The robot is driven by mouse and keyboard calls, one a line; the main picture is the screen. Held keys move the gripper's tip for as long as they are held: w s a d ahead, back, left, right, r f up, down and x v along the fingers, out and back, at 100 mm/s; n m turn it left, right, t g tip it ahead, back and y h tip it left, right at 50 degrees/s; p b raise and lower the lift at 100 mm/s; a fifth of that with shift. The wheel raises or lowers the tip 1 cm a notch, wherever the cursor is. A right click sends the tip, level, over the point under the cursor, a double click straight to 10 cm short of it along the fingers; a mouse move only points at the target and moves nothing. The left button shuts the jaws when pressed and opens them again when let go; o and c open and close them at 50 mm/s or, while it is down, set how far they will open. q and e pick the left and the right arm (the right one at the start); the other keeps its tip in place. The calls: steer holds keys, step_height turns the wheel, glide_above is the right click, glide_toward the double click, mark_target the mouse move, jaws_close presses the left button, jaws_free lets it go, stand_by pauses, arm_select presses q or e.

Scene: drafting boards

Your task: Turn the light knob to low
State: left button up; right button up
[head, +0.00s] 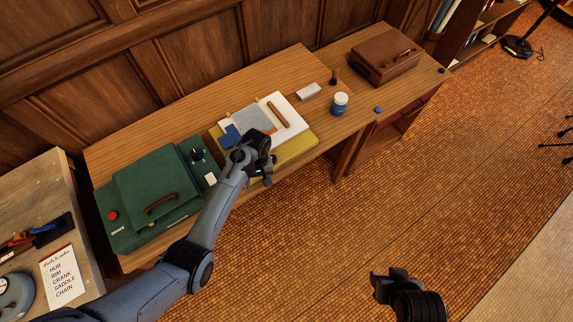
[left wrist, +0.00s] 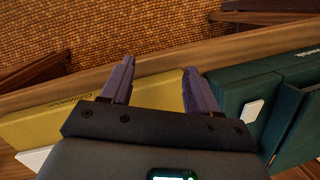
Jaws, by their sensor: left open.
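A green case-like device (head: 128,221) with a brown handle lies at the left of the wooden desk. A dark round knob (head: 197,155) stands on its far right part; its setting is too small to read. My left gripper (head: 264,166) is open and empty, right of the device, over the yellow folder's near left part. In the left wrist view my left gripper (left wrist: 158,85) has its fingers apart above the yellow edge, with the green device (left wrist: 240,95) beside it at right. The knob does not show there. My right gripper (head: 380,284) hangs over the floor, its jaws unclear.
A yellow folder (head: 292,152) with papers and a brown stick lies right of the device. A red button (head: 113,215) sits on the device. A white-capped blue jar (head: 339,105) and a brown case (head: 385,54) stand farther right. A side table (head: 30,200) is at left.

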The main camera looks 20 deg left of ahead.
arm_select(q)
steer(key=w+d+r+t+b, duration=0.2)
steer(key=w+r+t+b, duration=0.1)
steer(key=w+r, duration=0.65)
steer(key=f, duration=0.4)
steer(key=w+f+b, duration=0.1)
steer(key=f, duration=0.7)
steer(key=shift+w+a, duration=0.15)
steer(key=shift+w, duration=0.25)
arm_select(e)
step_height(320, 180, down, 6)
steer(key=shift+r, duration=0.2)
arm_select(q)
steer(key=c, duration=1)
steer(key=shift+c, duration=0.2)
arm_select(e)
steer(key=shift+a+r, duration=0.1)
